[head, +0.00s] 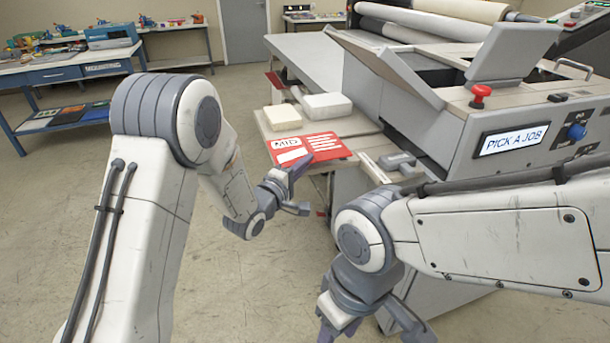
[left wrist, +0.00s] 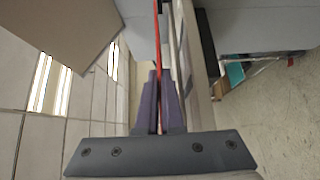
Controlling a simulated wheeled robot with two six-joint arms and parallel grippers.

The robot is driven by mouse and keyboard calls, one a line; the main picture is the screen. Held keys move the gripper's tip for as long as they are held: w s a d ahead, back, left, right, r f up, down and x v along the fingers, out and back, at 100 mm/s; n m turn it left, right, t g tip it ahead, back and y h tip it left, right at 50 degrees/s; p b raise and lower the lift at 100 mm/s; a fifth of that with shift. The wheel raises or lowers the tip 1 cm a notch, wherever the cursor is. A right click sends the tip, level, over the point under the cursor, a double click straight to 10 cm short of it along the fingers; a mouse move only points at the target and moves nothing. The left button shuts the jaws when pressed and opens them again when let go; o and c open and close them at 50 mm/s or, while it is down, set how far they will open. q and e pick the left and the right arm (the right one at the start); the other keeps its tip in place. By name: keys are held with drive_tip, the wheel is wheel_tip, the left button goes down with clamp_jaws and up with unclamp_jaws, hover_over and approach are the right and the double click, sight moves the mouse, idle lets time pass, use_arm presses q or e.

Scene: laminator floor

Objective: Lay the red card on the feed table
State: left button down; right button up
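The red card (head: 322,146) has white panels and the letters "MID". In the head view it is above the front part of the light-topped feed table (head: 358,126); whether it touches the top I cannot tell. My left gripper (head: 296,176) is at its near edge. In the left wrist view the card (left wrist: 158,35) shows edge-on as a thin red line running between the two purple fingers (left wrist: 159,90), which are closed on it. My right gripper (head: 372,328) hangs low at the bottom of the head view, its fingers apart, with nothing seen between them.
A cream block (head: 283,117) and a white block (head: 327,106) occupy the back of the feed table. The laminator (head: 480,130) stands to the right, with a red button (head: 480,93) and a screen reading "PICK A JOB" (head: 513,138). A blue workbench (head: 70,70) is far left.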

use_arm(q)
wheel_tip(320, 180, down, 4)
drive_tip(key=shift+a+f, duration=0.1)
drive_tip(key=shift+f, duration=0.1)
drive_tip(key=c, duration=1.5)
unclamp_jaws()
drive_tip(key=shift+f, duration=0.1)
drive_tip(key=o, duration=0.4)
drive_tip(key=shift+o, duration=0.2)
